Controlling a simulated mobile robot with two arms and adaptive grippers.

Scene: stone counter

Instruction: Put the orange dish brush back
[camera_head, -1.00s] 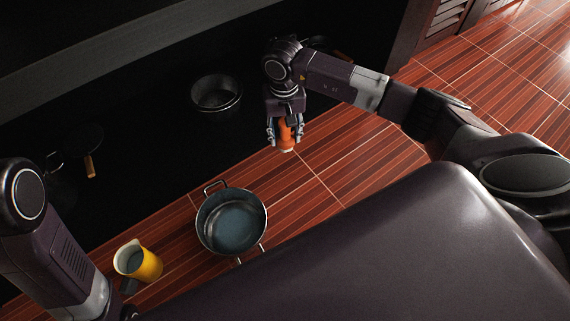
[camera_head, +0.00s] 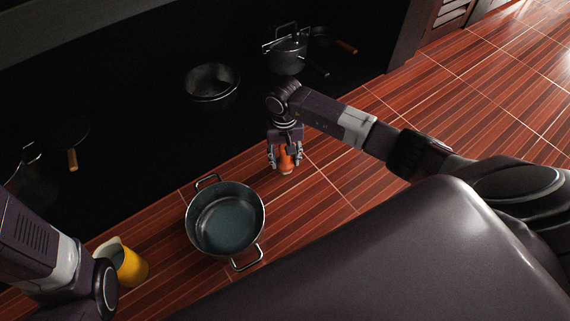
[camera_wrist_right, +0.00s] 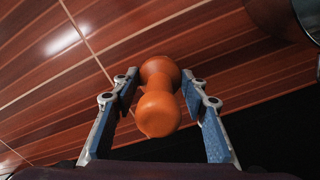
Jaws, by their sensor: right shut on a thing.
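The orange dish brush (camera_head: 286,158) is between the fingers of my right gripper (camera_head: 285,157), near the edge of the dark counter and over the red tiled surface. In the right wrist view the orange handle (camera_wrist_right: 159,100) has a rounded knob end towards the camera, and the blue-padded fingers of the right gripper (camera_wrist_right: 158,88) are shut on its narrower part. Its far end is hidden there. My left arm shows at the lower left of the head view, but I cannot make out its fingers.
A metal pot (camera_head: 225,220) stands left of and nearer than the right gripper. A yellow pitcher (camera_head: 130,266) is by my left arm. Pans (camera_head: 211,82) and a lidded pot (camera_head: 285,52) stand on the dark surface behind. The tiles to the right are clear.

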